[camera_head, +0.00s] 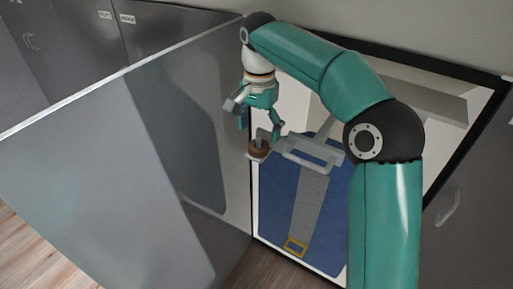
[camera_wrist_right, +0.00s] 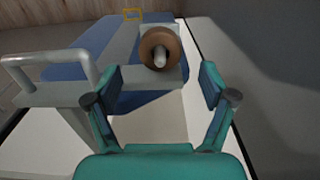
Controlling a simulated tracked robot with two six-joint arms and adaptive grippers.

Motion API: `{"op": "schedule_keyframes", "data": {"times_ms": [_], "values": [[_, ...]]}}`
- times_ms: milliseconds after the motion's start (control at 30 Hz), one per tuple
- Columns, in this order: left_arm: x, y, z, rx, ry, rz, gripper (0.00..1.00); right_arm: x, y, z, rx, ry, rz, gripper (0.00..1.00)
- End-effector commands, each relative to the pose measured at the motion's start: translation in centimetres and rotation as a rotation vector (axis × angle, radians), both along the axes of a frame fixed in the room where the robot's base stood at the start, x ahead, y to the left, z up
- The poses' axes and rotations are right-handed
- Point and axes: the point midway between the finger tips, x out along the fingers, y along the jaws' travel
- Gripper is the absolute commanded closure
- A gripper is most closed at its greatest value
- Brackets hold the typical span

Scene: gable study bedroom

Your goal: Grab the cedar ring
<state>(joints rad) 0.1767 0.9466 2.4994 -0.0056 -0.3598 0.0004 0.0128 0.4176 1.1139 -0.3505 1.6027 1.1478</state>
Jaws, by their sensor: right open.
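The cedar ring (camera_head: 257,150) is a small brown wooden ring. It sits around a light grey peg on a pale support at the inner edge of the open cabinet. In the right wrist view the ring (camera_wrist_right: 160,42) shows nearly face on, with the peg end (camera_wrist_right: 160,58) in its hole. My right gripper (camera_head: 259,124) is open and close above the ring in the head view. In the wrist view its two fingers (camera_wrist_right: 163,86) are spread, with nothing between them, and the ring lies beyond them, apart. My left gripper is not in view.
A light grey handle-shaped bar (camera_head: 312,158) stands right beside the ring. A blue item with a grey strap (camera_head: 311,205) and yellow buckle (camera_head: 295,246) is behind it. A large grey panel (camera_head: 110,150) stands left. Grey cabinet fronts (camera_head: 165,40) are at the back.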

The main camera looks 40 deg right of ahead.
Motion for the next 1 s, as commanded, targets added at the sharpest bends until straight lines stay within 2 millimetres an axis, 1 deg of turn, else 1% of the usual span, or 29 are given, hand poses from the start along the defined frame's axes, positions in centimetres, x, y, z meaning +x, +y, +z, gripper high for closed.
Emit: {"op": "schedule_keyframes", "data": {"times_ms": [33,200,300,567,667,800,900,1000], "values": [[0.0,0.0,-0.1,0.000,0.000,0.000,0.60,-0.1,0.1,-0.8,0.001,0.004,0.001,0.17],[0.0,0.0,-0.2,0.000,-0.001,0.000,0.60,0.0,0.1,-3.3,0.000,0.004,-0.001,0.17],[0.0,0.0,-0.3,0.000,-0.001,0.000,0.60,0.0,0.1,-4.1,0.000,0.002,-0.002,0.17],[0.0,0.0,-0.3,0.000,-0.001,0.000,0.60,-0.1,0.1,-4.4,0.001,0.000,-0.003,0.17],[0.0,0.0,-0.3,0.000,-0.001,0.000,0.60,-0.1,0.0,-4.4,0.001,0.000,-0.004,0.32],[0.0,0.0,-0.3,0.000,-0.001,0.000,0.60,-0.1,0.0,-4.4,0.001,0.001,-0.005,0.56],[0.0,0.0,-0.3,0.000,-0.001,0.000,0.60,-0.1,0.0,-4.4,0.001,0.001,-0.005,0.71],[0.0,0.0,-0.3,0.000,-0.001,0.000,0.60,-0.1,0.0,-4.4,0.001,0.000,-0.005,0.71]]}}
